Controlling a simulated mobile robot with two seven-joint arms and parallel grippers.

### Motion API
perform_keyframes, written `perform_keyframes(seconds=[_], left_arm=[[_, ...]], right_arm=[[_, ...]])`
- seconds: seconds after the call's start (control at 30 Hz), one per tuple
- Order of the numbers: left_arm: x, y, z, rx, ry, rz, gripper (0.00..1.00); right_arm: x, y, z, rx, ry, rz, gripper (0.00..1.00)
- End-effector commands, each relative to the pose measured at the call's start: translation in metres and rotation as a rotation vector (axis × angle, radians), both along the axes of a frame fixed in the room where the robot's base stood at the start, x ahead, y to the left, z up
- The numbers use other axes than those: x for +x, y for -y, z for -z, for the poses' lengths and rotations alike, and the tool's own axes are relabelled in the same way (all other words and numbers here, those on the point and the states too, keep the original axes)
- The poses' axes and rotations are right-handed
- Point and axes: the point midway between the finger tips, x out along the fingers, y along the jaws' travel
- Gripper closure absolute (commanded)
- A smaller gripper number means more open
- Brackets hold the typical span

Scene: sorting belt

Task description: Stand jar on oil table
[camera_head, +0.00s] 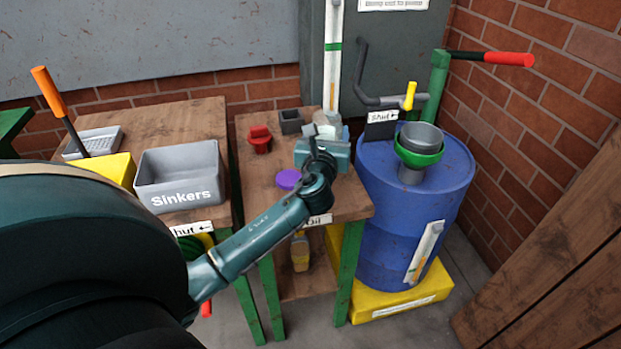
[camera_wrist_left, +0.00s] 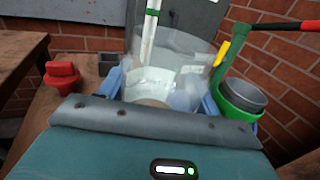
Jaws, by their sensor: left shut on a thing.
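A clear glass jar (camera_head: 331,119) is between the fingers of my left gripper (camera_head: 328,134), over the far right part of the wooden oil table (camera_head: 262,205), whose label is partly hidden by my arm. In the left wrist view the jar (camera_wrist_left: 170,62) looks upright and see-through, with a pale label, between the blue fingers of the gripper (camera_wrist_left: 162,95). The gripper is shut on it. The jar's base is hidden, so I cannot tell whether it touches the tabletop. My right gripper is not in view.
On the oil table are a purple disc (camera_head: 289,179), a red object (camera_head: 259,139) and a dark grey box (camera_head: 291,121). A blue drum (camera_head: 400,215) with a green funnel (camera_head: 419,156) stands close right. A grey Sinkers bin (camera_head: 178,177) is on the left table.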

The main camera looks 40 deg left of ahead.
Motion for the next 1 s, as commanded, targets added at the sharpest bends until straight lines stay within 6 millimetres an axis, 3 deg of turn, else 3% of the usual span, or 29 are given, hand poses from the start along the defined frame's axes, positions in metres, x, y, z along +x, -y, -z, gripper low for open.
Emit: perform_keyframes(seconds=[0.03, 0.13, 0.43, 0.6, 0.77, 1.0], left_arm=[[0.0, 0.0, 0.015, -0.001, -0.004, -0.001, 0.69], [0.0, 0.0, 0.035, -0.001, -0.004, -0.001, 0.69], [0.0, 0.001, 0.061, 0.0, -0.001, 0.002, 0.69], [-0.001, 0.001, 0.087, 0.0, -0.003, 0.001, 0.69], [0.0, 0.001, 0.089, 0.0, 0.0, 0.002, 0.69], [0.0, 0.001, 0.092, 0.0, -0.001, 0.002, 0.69]], right_arm=[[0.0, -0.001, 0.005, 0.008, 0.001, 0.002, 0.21], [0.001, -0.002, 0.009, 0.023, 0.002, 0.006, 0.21], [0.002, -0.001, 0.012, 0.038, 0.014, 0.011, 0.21], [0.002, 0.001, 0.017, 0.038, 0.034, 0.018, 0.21], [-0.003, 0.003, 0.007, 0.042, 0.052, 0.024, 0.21], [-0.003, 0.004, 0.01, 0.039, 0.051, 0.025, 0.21]])
